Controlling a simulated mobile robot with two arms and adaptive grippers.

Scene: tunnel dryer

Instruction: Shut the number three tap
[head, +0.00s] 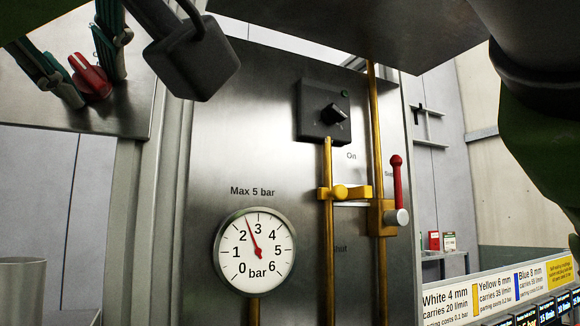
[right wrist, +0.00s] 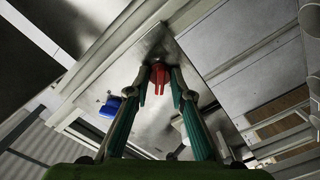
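A red tap handle (head: 92,78) sits on a steel panel (head: 125,112) at the upper left of the head view. My right gripper (head: 80,66) is open, with one teal-padded finger on each side of this handle. In the right wrist view the red handle (right wrist: 159,77) lies between the tips of my right gripper (right wrist: 160,88), and gaps show beside it. A blue handle (right wrist: 110,107) is on the same panel, to the left. A pale shape (right wrist: 184,133) is partly hidden behind the right-hand finger. No number is readable beside the handles. My left gripper is not in view.
A round pressure gauge (head: 255,252) reads a little above 2 bar. Yellow pipes (head: 327,250) run up the steel wall, with a black knob (head: 333,114) and a red lever (head: 397,175). A hose label board (head: 500,290) is at the lower right.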

